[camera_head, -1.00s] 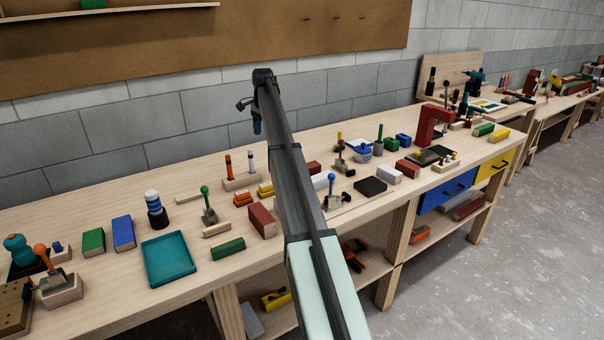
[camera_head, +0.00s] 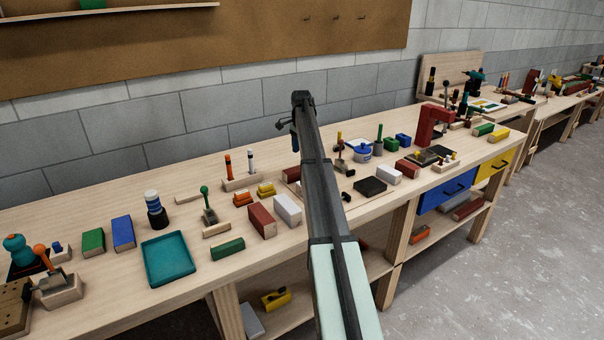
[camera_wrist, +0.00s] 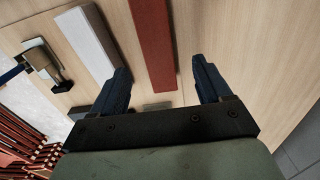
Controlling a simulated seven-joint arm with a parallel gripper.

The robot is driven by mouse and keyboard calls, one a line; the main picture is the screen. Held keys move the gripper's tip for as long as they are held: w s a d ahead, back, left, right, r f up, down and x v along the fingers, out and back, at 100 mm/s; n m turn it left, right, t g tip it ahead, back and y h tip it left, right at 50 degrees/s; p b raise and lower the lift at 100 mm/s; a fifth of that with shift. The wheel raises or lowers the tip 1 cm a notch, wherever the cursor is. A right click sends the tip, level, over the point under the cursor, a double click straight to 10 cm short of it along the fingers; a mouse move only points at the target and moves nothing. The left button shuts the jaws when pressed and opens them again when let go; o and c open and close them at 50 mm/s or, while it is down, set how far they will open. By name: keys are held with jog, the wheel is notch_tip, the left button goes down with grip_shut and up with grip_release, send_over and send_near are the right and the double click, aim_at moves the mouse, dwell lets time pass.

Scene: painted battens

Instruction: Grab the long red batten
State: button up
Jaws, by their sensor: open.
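A long red batten (camera_wrist: 153,45) lies on the wooden bench in the wrist view, its near end between the lines of my two fingers. What seems to be the same batten (camera_head: 292,174) shows just left of my arm in the head view, partly hidden. My gripper (camera_wrist: 161,68) is open and empty, with its dark blue fingers apart, one to each side of the red batten. In the head view my gripper (camera_head: 295,138) is seen from behind, above the bench. I cannot tell its exact height.
A white batten (camera_wrist: 88,42) lies left of the red one, close to my left finger. A clamp-like tool (camera_wrist: 42,62) stands further left. In the head view, another red batten (camera_head: 262,220) and a white one (camera_head: 287,209) lie side by side. A teal tray (camera_head: 168,258) is further left.

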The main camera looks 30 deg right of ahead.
jog(key=shift+s+f, duration=0.2)
jog(key=shift+f, duration=3.15)
jog(key=c, duration=1.2)
jog(key=shift+r, duration=0.1)
jog(key=shift+c, duration=0.2)
